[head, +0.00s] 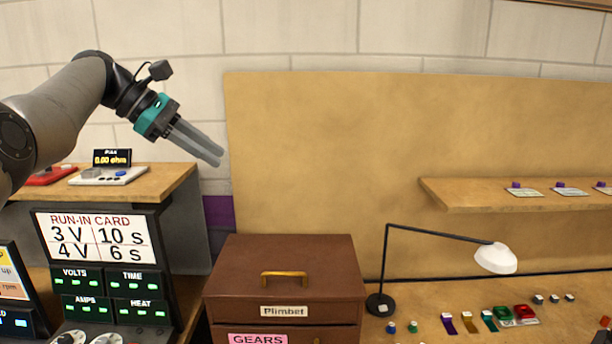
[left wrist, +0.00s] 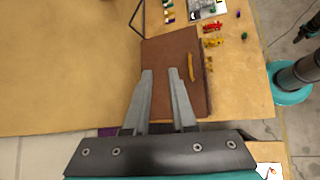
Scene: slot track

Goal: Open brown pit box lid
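The brown pit box (head: 232,307) stands on the bench in the lower middle of the head view, marked "Plimbet". Its lid (head: 310,250) lies flat and shut, with a gold handle (head: 284,274) toward the front. My left gripper (head: 216,156) is up and to the left of the box in the head view, empty and apart from it. In the left wrist view the fingers (left wrist: 160,72) are parted, with the brown lid (left wrist: 165,50) below them and the handle (left wrist: 194,68) to their right. My right gripper is in neither view.
A drawer labelled "GEARS" (head: 258,339) is below the lid. A desk lamp (head: 495,258) stands right of the box. A run-in card panel (head: 100,238) and a shelf with a meter (head: 108,176) are at left. A tan board (head: 320,150) rises behind.

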